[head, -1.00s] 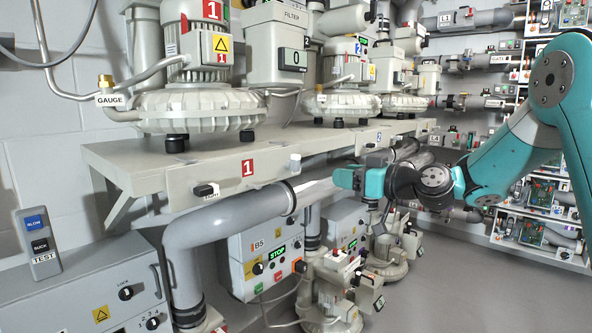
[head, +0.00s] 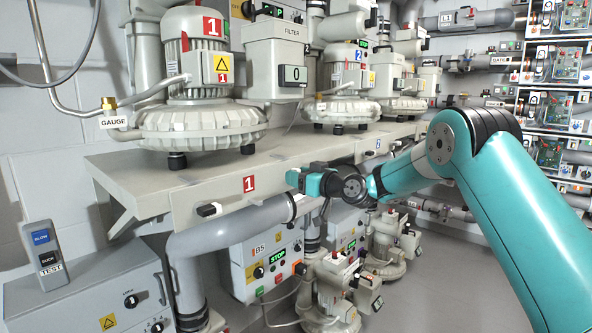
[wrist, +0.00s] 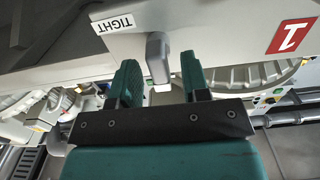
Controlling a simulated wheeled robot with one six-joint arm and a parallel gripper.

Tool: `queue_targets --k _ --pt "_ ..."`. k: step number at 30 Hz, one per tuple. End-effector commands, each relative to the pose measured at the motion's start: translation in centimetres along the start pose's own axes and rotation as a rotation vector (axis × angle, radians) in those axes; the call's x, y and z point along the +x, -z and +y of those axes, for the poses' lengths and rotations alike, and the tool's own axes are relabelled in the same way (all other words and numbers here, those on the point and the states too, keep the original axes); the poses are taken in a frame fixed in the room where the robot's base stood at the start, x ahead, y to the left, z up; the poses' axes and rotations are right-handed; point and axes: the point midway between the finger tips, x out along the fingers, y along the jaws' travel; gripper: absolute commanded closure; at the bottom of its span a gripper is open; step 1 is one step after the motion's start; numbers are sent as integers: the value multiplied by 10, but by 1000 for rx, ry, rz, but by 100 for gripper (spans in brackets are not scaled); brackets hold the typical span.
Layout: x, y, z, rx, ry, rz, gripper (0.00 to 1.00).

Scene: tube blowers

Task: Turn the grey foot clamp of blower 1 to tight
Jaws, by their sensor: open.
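The grey foot clamp (wrist: 158,58) is a small rounded lever on the shelf's front board in the wrist view. It points down in that picture, not at the upside-down TIGHT label (wrist: 113,22) to its left. My gripper (wrist: 161,78) is open, with one green finger on each side of the lever. Whether either finger touches it I cannot tell. In the head view my gripper (head: 294,178) is at the shelf edge and hides the clamp. Blower 1 (head: 198,125) stands on the shelf to the left.
The grey shelf (head: 150,190) carries several blowers. A red "1" sign (head: 249,184) and a black-and-white fitting (head: 208,210) are on its front board. A thick grey pipe (head: 235,226) runs just below. A control box (head: 270,262) and more blowers stand underneath. Open floor lies at lower right.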

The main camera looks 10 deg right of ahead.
Motion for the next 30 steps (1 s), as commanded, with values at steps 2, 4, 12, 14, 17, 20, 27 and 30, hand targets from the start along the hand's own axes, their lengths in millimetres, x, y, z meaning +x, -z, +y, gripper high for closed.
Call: queue_targets --k 2,4,12,14,17,20,27,30 --pt "7 1 0 -1 1 0 57" --pt "10 0 0 0 0 -1 57" --pt "11 0 0 0 0 0 57" --pt "11 0 0 0 0 0 67" --pt "11 0 0 0 0 -1 90" --pt "11 0 0 0 0 -1 100" --pt "11 -1 0 18 0 -1 100" --pt "11 -1 0 49 0 -1 100"
